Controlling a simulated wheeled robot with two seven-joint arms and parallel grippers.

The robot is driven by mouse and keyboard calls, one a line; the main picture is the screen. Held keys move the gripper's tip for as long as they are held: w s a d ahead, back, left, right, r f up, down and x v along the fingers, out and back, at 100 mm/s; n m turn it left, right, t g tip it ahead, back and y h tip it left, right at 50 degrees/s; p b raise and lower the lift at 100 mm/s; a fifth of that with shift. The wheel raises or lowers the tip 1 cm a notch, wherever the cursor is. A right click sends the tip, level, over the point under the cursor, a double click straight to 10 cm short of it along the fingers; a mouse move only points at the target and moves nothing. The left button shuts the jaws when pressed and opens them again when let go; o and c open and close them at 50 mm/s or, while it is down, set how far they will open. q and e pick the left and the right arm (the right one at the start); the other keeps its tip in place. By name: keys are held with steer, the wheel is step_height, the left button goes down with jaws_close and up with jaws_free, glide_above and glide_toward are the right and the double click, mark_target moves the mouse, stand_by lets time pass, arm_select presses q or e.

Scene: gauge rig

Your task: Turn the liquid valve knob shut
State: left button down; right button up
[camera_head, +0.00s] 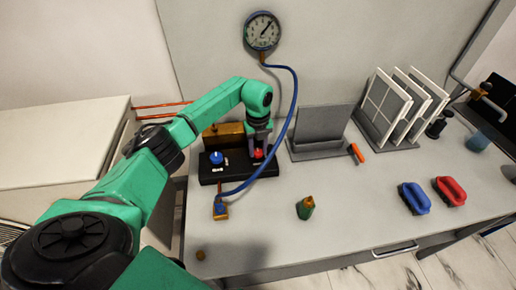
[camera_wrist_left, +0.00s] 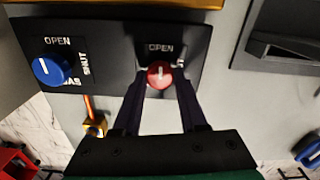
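The red knob (camera_wrist_left: 160,74) sits on a black valve panel (camera_wrist_left: 108,50), with OPEN printed above it and a partly hidden label at its right. Its white mark looks roughly upright, toward OPEN. It also shows in the head view (camera_head: 258,154), below my left gripper (camera_head: 258,141). In the left wrist view, my left gripper (camera_wrist_left: 163,90) has its two dark fingers apart, one on each side of the red knob, with small gaps visible. A blue knob (camera_wrist_left: 50,70) marked GAS sits to the left on the same panel. My right gripper is not in view.
A blue hose (camera_head: 290,110) runs from the wall gauge (camera_head: 262,31) down past the panel's right side to a brass fitting (camera_head: 221,210). A grey stand (camera_head: 320,130) is to the right.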

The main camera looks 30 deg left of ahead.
arm_select(q)
steer(key=shift+m, duration=0.4)
steer(key=shift+m+b, duration=0.7)
steer(key=shift+m, duration=0.2)
steer(key=m+b, duration=0.2)
steer(key=m, duration=0.3)
steer(key=m+b, duration=0.1)
steer(key=m, duration=0.4)
steer(key=shift+a, duration=0.1)
steer(key=m+b, duration=0.1)
steer(key=m, duration=0.4)
steer(key=shift+w+r, duration=0.1)
steer(key=shift+m, duration=0.3)
steer(key=c, duration=0.5)
jaws_free()
steer(key=shift+o, duration=0.3)
